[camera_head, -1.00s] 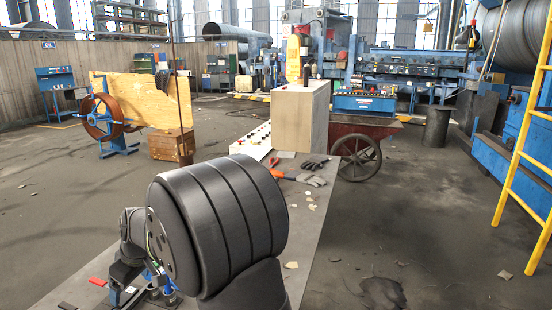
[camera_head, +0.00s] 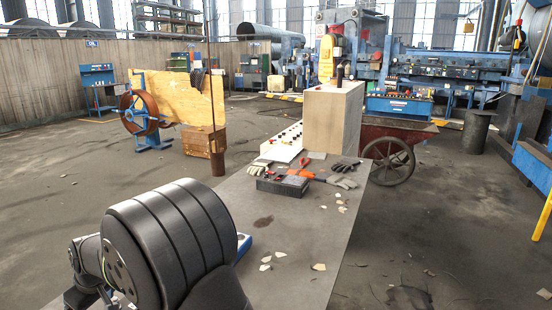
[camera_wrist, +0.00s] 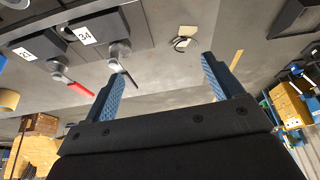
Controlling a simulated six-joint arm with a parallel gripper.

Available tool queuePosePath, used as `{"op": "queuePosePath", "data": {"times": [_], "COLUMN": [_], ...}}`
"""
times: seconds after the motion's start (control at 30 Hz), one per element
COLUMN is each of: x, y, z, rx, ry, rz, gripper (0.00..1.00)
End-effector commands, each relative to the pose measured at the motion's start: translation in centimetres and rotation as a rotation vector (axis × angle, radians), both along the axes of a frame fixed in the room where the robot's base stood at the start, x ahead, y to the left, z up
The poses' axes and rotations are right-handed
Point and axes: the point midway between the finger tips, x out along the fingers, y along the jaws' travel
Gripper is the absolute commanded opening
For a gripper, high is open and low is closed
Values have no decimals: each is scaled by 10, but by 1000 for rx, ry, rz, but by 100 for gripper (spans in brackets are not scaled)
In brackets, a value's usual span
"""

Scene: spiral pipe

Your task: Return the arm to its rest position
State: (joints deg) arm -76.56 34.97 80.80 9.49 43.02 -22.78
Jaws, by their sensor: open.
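My gripper (camera_wrist: 158,82) shows in the wrist view with its two blue ridged fingers spread apart. Nothing is between the fingers, and the grey table surface (camera_wrist: 175,30) lies beyond them. In the head view the thick black links of my arm fill the lower left and hide the gripper. The arm is above the near left part of the grey table (camera_head: 290,225).
A black box (camera_head: 283,186), gloves (camera_head: 345,165) and several pale chips lie on the table. A wooden box (camera_head: 333,117) stands at its far end. A red cart (camera_head: 395,145) is behind. The wrist view shows dark blocks labelled 34 (camera_wrist: 100,28) and another number.

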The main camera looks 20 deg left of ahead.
Motion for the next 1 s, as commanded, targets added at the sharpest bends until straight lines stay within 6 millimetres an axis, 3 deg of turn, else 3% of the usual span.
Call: {"op": "queuePosePath", "data": {"times": [0.4, 0.6, 0.87, 1.0], "x": [-48, -47, -47, -47], "y": [39, 39, 39, 39], "z": [-39, -52, -54, -54], "rx": [-2, 0, 0, 0], "ry": [0, 0, 0, 0], "rz": [2, 1, 0, 0], "gripper": [85, 85, 85, 100]}}
